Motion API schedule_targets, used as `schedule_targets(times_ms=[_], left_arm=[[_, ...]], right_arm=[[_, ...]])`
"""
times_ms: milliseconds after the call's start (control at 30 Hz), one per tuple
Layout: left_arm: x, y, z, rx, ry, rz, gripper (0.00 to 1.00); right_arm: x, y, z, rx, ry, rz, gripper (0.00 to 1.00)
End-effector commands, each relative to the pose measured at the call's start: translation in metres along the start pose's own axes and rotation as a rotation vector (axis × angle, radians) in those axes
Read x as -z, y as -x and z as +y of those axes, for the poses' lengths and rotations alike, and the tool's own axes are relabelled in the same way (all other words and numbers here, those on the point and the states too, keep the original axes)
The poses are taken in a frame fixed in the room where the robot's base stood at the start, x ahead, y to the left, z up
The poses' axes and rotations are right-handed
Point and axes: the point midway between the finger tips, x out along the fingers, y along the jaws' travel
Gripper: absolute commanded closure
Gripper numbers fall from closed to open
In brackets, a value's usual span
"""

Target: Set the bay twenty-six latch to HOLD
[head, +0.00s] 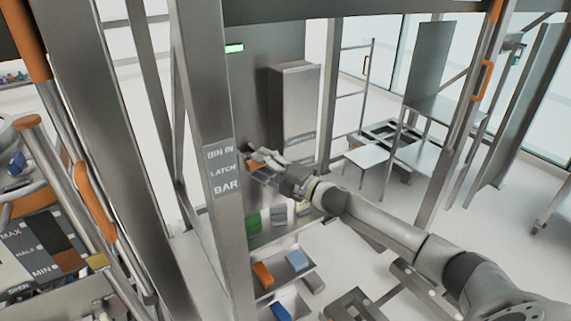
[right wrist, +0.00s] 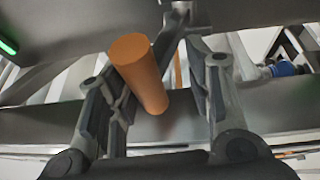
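My right gripper (head: 268,163) reaches in from the right in the head view, just beyond the post labelled BIN IN / LATCH / BAR (head: 223,170). In the right wrist view my right gripper (right wrist: 160,75) has its fingers spread wide. An orange cylindrical handle (right wrist: 140,72) stands tilted between them, nearer the left finger; I cannot tell whether they touch. A small orange part (head: 264,152) shows by the fingers in the head view. I cannot read a bay twenty-six or HOLD mark. My left gripper is not in view.
A green-lit display (head: 234,48) and a grey cabinet (head: 295,105) stand behind the gripper. Shelves below hold an orange bin (head: 263,274) and blue bin (head: 297,260). A panel marked MAX and MIN (head: 40,245) is at left. Floor at right is partly open.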

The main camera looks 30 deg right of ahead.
Motion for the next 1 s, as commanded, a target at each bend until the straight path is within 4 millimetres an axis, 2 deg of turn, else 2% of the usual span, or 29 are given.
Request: schedule_targets(times_ms=[1000], left_arm=[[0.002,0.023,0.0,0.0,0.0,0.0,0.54]], right_arm=[[-0.002,0.066,0.029,0.002,-0.001,-0.001,0.54]])
